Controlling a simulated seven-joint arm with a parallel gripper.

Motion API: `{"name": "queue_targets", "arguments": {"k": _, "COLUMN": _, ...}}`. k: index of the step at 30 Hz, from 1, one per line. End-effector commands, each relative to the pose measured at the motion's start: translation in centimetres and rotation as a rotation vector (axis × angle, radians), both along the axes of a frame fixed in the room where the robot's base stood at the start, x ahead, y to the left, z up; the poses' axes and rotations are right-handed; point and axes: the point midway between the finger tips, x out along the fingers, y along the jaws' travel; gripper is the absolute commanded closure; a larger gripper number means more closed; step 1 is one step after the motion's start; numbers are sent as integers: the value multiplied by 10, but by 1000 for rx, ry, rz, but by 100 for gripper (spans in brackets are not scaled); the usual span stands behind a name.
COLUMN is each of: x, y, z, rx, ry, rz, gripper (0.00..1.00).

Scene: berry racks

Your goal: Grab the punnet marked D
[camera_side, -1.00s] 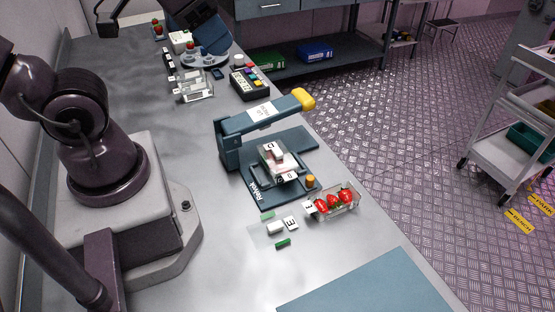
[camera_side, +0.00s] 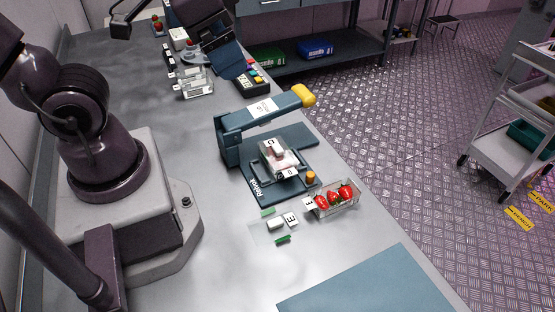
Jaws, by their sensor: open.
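A clear punnet (camera_side: 280,160) with pale contents sits on the base of the blue press, under its raised arm. It carries small white labels; the front one looks like D, but the letters are too small to be sure. Another clear punnet (camera_side: 335,200) holds red strawberries to the right of the press, with a white letter label that looks like E or F. My gripper (camera_side: 226,62) hangs over the far part of the bench, well behind the press, apart from both punnets. Its fingertips are hard to make out at this angle.
The press (camera_side: 232,126) has a raised arm with a yellow handle (camera_side: 303,95). Clear empty punnets (camera_side: 196,84) and a keypad box (camera_side: 252,84) stand behind it. A lid with a letter card (camera_side: 275,224) lies in front. A blue mat (camera_side: 370,285) covers the front right.

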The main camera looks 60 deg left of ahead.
Motion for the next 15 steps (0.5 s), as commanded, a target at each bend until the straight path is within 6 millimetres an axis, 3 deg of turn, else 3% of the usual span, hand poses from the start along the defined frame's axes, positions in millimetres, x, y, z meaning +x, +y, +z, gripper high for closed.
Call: {"name": "queue_targets", "arguments": {"k": 15, "x": 49, "y": -58, "z": -120, "rx": 412, "ry": 618, "rz": -525, "gripper": 6}}
